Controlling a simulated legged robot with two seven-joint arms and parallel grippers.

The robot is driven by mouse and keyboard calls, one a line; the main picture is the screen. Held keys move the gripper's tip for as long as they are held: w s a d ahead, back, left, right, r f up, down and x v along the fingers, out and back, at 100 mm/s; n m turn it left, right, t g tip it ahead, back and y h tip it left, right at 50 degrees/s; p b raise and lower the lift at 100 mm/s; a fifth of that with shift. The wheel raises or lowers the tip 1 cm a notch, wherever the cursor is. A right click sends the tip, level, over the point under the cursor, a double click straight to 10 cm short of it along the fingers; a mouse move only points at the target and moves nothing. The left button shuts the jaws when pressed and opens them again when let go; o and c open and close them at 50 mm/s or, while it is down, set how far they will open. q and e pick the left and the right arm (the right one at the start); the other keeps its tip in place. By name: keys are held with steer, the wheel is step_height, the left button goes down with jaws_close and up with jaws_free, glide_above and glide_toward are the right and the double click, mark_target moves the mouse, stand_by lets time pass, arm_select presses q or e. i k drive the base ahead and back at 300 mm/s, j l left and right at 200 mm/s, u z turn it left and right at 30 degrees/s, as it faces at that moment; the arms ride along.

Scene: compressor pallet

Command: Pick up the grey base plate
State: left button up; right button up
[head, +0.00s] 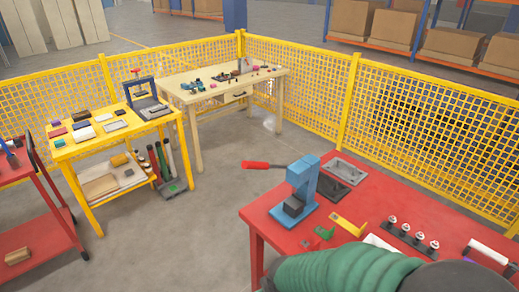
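A flat light-grey plate (346,168) lies at the far edge of the red table (400,197), behind the blue lever press (302,190). A darker plate (335,188) lies just in front of it, close to the press. A smaller grey plate (115,126) lies on the yellow table (85,150) at left. I cannot tell for sure which of these is the grey base plate. Neither of my grippers shows in the head view. A green ribbed form at the bottom right hides the near part of the red table.
Several silver-topped pieces stand in a dark strip (411,240) on the red table, near a yellow bracket (350,224) and a green one (322,234). A wooden bench (185,92), a red cart (35,210) and yellow mesh fencing (430,130) surround open grey floor.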

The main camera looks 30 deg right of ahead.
mark_target(348, 173)
steer(key=i+j, duration=0.2)
steer(key=i, duration=0.55)
steer(key=i+j+u, duration=0.1)
steer(key=i, duration=0.65)
steer(key=i+j, duration=0.2)
steer(key=i, duration=0.55)
steer(key=i+l+z, duration=0.3)
steer(key=z, duration=0.2)
steer(key=i+l+z, duration=0.1)
steer(key=i+z, duration=0.9)
steer(key=i+j+z, duration=0.3)
steer(key=i+z, duration=0.15)
steer(key=i+j+z, duration=0.35)
steer(key=z, duration=0.15)
steer(key=i+l+z, duration=0.45)
steer(key=i+z, duration=0.65)
steer(key=i, duration=0.15)
